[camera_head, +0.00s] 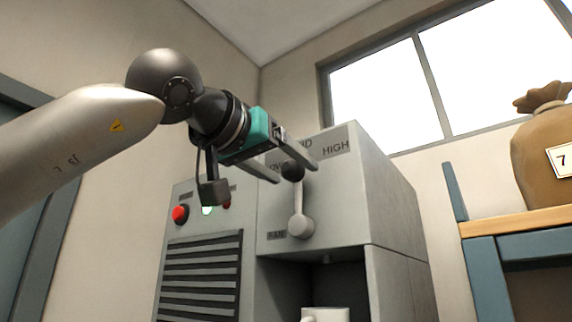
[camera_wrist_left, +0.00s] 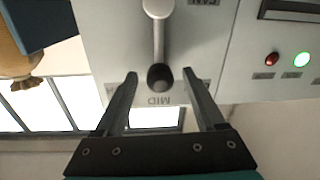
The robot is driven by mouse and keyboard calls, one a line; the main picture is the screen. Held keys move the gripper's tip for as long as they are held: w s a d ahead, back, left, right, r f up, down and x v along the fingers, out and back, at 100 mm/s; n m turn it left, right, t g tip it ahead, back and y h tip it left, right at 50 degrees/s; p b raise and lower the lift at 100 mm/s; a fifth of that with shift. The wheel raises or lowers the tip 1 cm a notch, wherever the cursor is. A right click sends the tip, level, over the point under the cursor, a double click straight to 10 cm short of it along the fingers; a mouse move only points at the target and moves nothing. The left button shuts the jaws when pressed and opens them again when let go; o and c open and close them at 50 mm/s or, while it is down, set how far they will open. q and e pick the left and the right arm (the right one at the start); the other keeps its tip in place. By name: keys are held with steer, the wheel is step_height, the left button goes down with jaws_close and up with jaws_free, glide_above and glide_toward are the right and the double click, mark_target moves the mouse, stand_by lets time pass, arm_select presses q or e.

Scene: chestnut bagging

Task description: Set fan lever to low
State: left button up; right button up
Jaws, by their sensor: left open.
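The fan lever (camera_head: 300,200) is a pale grey arm with a round pivot and a black knob (camera_head: 292,172) at its upper end. It stands nearly upright on the grey machine's front, its knob just below the MID label; it also shows in the left wrist view (camera_wrist_left: 158,40). My left gripper (camera_head: 294,171) is open, its two fingers reaching to either side of the knob. In the left wrist view the knob sits between the fingertips (camera_wrist_left: 160,76), with gaps on both sides. The HIGH label (camera_head: 336,147) is right of MID. The label left of MID is partly hidden by a finger. My right gripper is not in view.
The grey machine (camera_head: 390,215) has a red button (camera_head: 180,214), a lit green lamp (camera_head: 207,210) and a slotted vent (camera_head: 200,275). A white container (camera_head: 326,314) shows below the lever. A brown sack (camera_head: 535,150) stands on a wood-topped blue rack (camera_head: 520,222) at right.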

arm_select(q)
steer(key=shift+c, duration=0.3)
jaws_close()
stand_by(1.1)
